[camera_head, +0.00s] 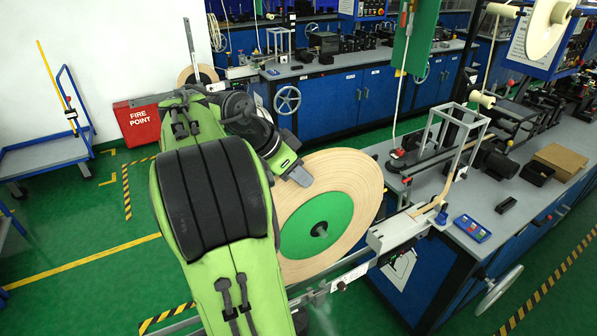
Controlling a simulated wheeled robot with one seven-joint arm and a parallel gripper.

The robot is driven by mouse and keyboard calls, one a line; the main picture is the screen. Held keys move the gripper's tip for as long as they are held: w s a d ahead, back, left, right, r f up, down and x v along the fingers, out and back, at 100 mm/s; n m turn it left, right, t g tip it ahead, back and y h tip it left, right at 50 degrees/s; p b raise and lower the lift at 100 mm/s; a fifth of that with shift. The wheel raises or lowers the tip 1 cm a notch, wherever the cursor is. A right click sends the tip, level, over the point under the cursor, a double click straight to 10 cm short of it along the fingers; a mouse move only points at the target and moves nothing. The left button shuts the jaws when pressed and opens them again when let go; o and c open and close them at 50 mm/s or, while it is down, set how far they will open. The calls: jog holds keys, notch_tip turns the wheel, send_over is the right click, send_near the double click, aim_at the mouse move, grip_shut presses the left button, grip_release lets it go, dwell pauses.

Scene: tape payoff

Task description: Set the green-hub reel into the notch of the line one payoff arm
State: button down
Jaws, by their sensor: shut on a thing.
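The green-hub reel (352,193) is a large tan disc of wound tape with a green centre (305,226) and a dark spindle end. It stands on edge in the middle of the head view. My gripper (297,176) is shut on it near its upper left rim; the fingertips are small and partly hidden. My green and black arm covers the reel's left side.
The right bench (472,235) carries a metal frame, a cardboard box (560,161) and a small blue tray (472,228). A blue cart (45,155) and a red fire box (140,120) stand left. Green floor is open at lower left.

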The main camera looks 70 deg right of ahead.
jog(key=shift+w+a+r, duration=0.1)
jog(key=shift+r, duration=0.1)
dwell(0.3)
jog(key=b, duration=1)
send_over(298, 240)
jog(key=d, duration=0.2)
jog(key=shift+w+a+f, duration=0.15)
jog(key=shift+f, duration=2.55)
jog(key=shift+w+a+f, duration=0.1)
jog(key=shift+f, duration=2.55)
jog(key=shift+f+b, duration=2.7)
jog(key=shift+f, duration=0.2)
jog(key=shift+f+b, duration=2.3)
jog(key=shift+f, duration=0.3)
